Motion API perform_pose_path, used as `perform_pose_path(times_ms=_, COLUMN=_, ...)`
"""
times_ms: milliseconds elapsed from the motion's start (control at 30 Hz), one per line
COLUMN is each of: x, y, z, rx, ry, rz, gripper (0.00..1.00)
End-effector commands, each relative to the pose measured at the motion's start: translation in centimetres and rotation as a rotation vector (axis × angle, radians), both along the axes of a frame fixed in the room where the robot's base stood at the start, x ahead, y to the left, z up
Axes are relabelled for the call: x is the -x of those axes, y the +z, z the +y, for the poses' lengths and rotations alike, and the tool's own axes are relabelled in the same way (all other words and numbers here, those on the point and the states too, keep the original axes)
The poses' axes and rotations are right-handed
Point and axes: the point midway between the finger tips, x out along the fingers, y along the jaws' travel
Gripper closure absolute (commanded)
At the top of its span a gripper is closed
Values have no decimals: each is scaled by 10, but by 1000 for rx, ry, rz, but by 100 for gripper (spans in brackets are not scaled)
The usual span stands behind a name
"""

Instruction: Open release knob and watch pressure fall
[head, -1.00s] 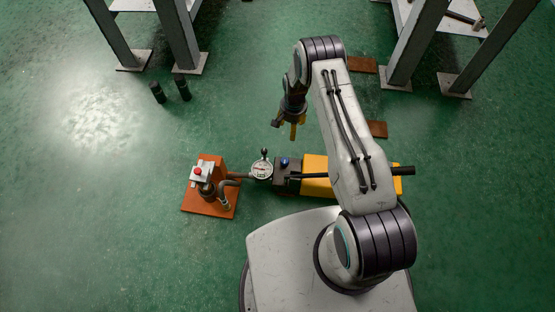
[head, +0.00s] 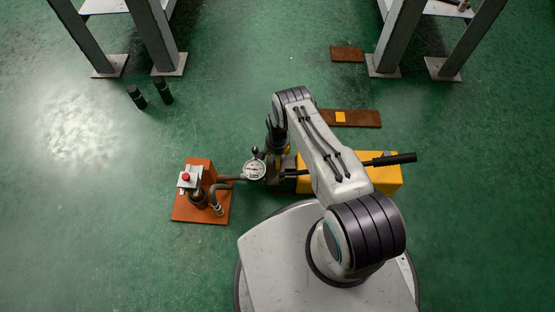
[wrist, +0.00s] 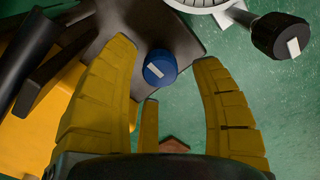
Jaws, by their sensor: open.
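A blue knob with a white mark (wrist: 160,68) sits on the dark pump block in the wrist view. A black knob with a white mark (wrist: 282,36) stands beside the gauge. My gripper (wrist: 164,53) is open, its yellow fingers spread on either side of the blue knob; I cannot tell whether they touch it. In the head view my arm hides the blue knob. The white pressure gauge (head: 254,171) is left of the yellow pump (head: 384,182); its needle is too small to read. The frames do not tell which knob is the release.
An orange stand (head: 202,215) with a red button (head: 185,177) is joined to the gauge by a pipe. The black pump handle (head: 390,160) sticks out right. Brown plates (head: 365,119) lie behind.

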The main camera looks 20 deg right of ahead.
Motion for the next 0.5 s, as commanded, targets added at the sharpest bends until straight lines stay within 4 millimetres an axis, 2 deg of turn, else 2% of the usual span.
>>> perform_pose_path(times_ms=33, x=0, y=-8, z=0, rx=0, ry=0, rz=0, gripper=41)
perform_pose_path(times_ms=200, x=0, y=-16, z=0, rx=0, ry=0, rz=0, gripper=41)
perform_pose_path(times_ms=500, x=0, y=-18, z=0, rx=0, ry=0, rz=0, gripper=41)
